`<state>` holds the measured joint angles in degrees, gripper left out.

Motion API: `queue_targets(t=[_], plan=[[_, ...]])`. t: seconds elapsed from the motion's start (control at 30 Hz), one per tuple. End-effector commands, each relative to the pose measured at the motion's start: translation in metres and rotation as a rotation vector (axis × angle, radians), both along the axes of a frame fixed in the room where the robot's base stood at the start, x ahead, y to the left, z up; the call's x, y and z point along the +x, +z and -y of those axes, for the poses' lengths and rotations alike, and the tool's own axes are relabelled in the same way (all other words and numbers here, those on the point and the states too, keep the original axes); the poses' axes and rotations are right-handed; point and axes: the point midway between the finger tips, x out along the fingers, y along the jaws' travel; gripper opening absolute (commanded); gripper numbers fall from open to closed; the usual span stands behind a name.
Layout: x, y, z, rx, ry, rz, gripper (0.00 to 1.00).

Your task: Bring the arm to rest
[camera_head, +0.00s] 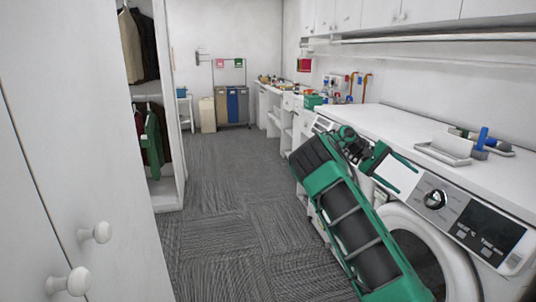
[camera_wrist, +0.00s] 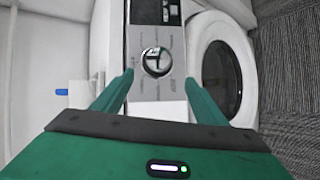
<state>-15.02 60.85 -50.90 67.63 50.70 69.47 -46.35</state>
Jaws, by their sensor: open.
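My green arm reaches forward from the lower right in the head view, and my gripper (camera_head: 408,175) is at its far end, in front of the washing machine's control panel. In the wrist view, my gripper (camera_wrist: 158,82) shows two green fingers spread apart with nothing between them. Past the fingers are the panel and round dial (camera_wrist: 156,61) of the washing machine. The dial (camera_head: 435,199) also shows in the head view, to the right of my fingers. I cannot tell whether a finger touches the machine.
The washing machine door (camera_head: 415,255) is beside my arm. A white tray (camera_head: 443,153) and blue-topped items (camera_head: 482,138) lie on the worktop. An open wardrobe (camera_head: 160,150) with hanging clothes stands at left. The grey carpet aisle (camera_head: 225,190) is clear toward the bins (camera_head: 231,105).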

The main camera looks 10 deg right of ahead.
Motion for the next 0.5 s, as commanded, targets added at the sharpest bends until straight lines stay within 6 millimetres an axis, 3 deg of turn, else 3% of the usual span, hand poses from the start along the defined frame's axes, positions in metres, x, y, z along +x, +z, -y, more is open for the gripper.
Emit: queue_targets(t=[0.17, 0.5], plan=[[-0.027, 0.008, 0.013, 0.054, -0.047, 0.034, 0.66], [-0.123, 0.019, 0.029, 0.272, -0.175, 0.155, 0.66]])
